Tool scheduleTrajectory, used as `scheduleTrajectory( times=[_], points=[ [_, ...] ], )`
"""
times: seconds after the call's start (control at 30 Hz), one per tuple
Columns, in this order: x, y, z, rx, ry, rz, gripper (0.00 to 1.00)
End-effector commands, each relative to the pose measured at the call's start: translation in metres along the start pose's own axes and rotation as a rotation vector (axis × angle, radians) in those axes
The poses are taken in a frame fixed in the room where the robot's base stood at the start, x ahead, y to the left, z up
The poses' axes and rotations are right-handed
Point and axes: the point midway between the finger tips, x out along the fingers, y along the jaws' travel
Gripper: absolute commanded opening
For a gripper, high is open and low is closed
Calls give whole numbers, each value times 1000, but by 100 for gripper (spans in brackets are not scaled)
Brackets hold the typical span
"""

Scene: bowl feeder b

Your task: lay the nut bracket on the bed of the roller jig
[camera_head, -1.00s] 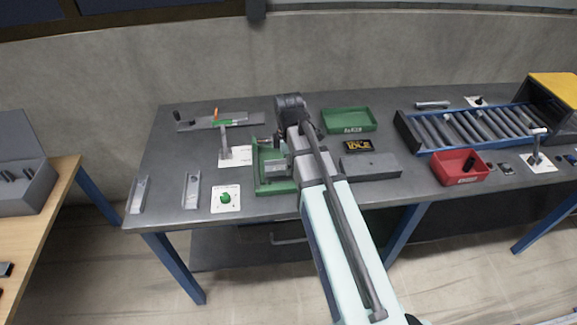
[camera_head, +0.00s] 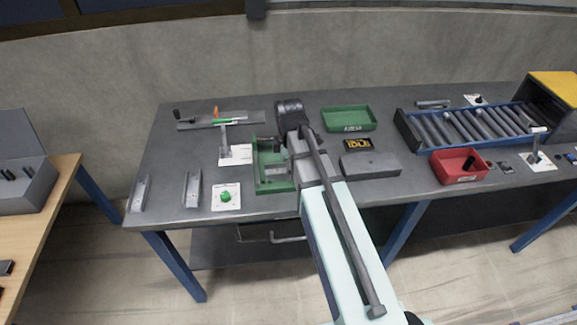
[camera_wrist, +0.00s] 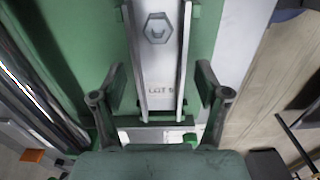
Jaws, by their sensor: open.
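A grey channel-shaped bracket with a hexagonal nut, the nut bracket (camera_wrist: 158,65), lies between my fingers in the wrist view. Lettering shows on its floor below the nut. My gripper (camera_wrist: 160,80) is open, with one finger on each side of the bracket and a gap to both side walls. A green bar crosses at the bracket's lower end. In the head view a green fixture (camera_head: 262,187) stands left of my arm with grey parts in it; it appears to be the roller jig. My arm partly hides it, and bracket contact with the bed is unclear.
Two grey channels (camera_head: 192,188) lie at the left. A white plate with a green knob (camera_head: 226,197) and an upright lever (camera_head: 224,140) stand near the fixture. A grey block (camera_head: 370,165), a green tray (camera_head: 349,119) and a red bin (camera_head: 459,167) are right of my arm.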

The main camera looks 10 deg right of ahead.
Motion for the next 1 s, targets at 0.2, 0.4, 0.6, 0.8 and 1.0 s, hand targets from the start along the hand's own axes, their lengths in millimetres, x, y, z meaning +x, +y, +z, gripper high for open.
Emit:
scheduleTrajectory(
  times=[0.2,0.4,0.6,0.8,1.0],
  points=[
    [-11,1,0,0,0,1,74],
    [-38,1,0,0,0,4,74],
    [-72,2,0,0,0,4,74],
    [-101,2,0,0,0,3,74],
    [-118,1,0,0,0,1,74]
  ],
)
